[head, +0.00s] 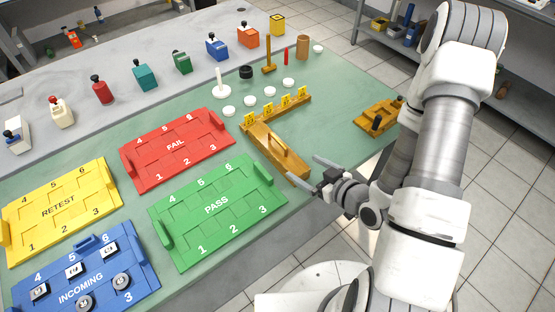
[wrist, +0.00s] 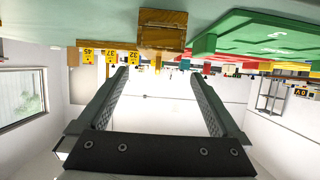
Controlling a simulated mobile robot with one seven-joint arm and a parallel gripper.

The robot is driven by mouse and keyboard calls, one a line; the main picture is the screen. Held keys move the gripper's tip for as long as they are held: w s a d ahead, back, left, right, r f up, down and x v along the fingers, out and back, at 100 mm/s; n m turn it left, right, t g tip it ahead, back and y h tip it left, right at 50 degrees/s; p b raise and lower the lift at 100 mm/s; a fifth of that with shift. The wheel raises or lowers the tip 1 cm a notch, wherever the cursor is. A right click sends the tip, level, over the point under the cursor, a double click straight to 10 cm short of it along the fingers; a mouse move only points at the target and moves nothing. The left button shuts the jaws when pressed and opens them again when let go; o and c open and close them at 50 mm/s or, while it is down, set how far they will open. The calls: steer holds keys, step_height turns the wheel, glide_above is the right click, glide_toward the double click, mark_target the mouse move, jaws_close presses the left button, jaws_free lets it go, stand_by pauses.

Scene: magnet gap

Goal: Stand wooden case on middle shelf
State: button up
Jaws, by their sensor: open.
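The wooden case (head: 264,143), a long light-brown box with a bar handle on top, lies on the green bench mat near its right edge. Its near end shows in the wrist view (wrist: 162,38), upside down. My gripper (head: 301,165) is open and empty beside the near end of the case; its two fingers also show in the wrist view (wrist: 158,73). I see no contact between fingers and case. A grey shelf unit (head: 398,42) stands at the back right, holding a yellow box and blue items; which shelf is the middle one I cannot tell.
A rack of yellow number tags (head: 276,112) stands behind the case. The green PASS tray (head: 217,210) lies left of it, and the red FAIL tray (head: 178,147) beyond. A wooden block with dark knobs (head: 379,117) sits right. White-tiled floor separates bench and shelves.

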mark_target(281, 150)
steer(key=b+x, duration=0.3)
steer(key=x, duration=0.1)
steer(key=shift+w+a+f+b, duration=0.15)
steer(key=shift+f+b, duration=0.05)
steer(key=shift+b, duration=0.1)
steer(key=b, duration=0.3)
steer(key=shift+w+a+f+b, duration=0.2)
steer(key=shift+w+b, duration=0.1)
steer(key=shift+w, duration=0.1)
steer(key=b, duration=0.2)
steer(key=shift+w+a+f+b, duration=0.1)
steer(key=shift+w+a+b, duration=0.05)
steer(key=shift+w+b, duration=0.15)
steer(key=shift+w+a+f+b, duration=0.1)
steer(key=shift+a+b, duration=0.05)
steer(key=shift+b, duration=0.75)
steer(key=x, duration=0.2)
steer(key=b+x, duration=0.1)
steer(key=x, duration=0.2)
steer(key=r+x, duration=0.1)
steer(key=x, duration=0.1)
steer(key=shift+w+a, duration=0.2)
steer(key=shift+w, duration=0.2)
jaws_close()
